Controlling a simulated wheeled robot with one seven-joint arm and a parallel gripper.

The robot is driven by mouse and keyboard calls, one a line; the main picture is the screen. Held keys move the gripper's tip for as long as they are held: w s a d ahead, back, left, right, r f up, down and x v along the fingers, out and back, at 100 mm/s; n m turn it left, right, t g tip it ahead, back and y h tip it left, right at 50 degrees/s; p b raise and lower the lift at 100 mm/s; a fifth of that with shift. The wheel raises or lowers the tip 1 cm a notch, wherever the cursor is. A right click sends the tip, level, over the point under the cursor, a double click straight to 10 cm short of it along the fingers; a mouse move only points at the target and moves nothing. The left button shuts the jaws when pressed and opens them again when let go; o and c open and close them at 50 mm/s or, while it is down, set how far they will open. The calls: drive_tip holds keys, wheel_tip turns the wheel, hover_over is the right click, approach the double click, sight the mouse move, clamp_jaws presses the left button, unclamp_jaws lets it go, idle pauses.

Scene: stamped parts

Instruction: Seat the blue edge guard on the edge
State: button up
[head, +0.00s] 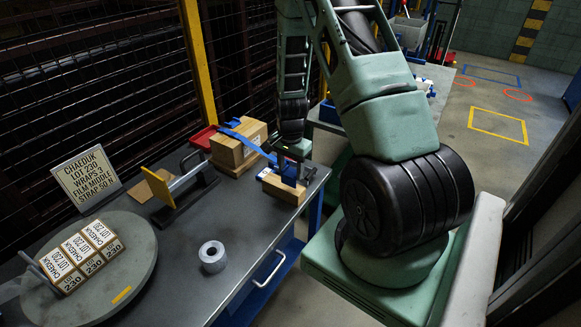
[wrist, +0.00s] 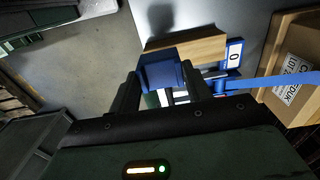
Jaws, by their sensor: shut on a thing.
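The blue edge guard (wrist: 160,76) is between the two fingers of my gripper (wrist: 162,92), which is shut on it. In the head view my gripper (head: 287,168) points down at a wooden block (head: 283,190) near the bench's far right corner. The block also shows just beyond the guard in the wrist view (wrist: 200,47); I cannot tell whether they touch. A brown carton (head: 238,148) stands left of the gripper, with a blue strap (head: 245,138) over it. The strap and carton (wrist: 290,75) show at the right of the wrist view, apart from the guard.
On the grey bench (head: 190,245) stand a dark holder with a bar (head: 185,190), a tape roll (head: 212,256), a sign (head: 86,178) and a round plate (head: 140,262) carrying labelled boxes (head: 90,258).

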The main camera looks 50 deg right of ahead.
sight(291, 191)
drive_tip(key=shift+f+b, duration=2)
drive_tip(key=shift+f, duration=0.8)
drive_tip(key=shift+f+b, duration=0.6)
drive_tip(key=shift+f, duration=0.15)
drive_tip(key=shift+d, duration=0.2)
drive_tip(key=o, duration=1.1)
drive_tip(key=shift+o, duration=0.2)
wheel_tip(291, 191, up, 17)
drive_tip(key=shift+r+b, duration=0.15)
drive_tip(key=shift+b, duration=0.15)
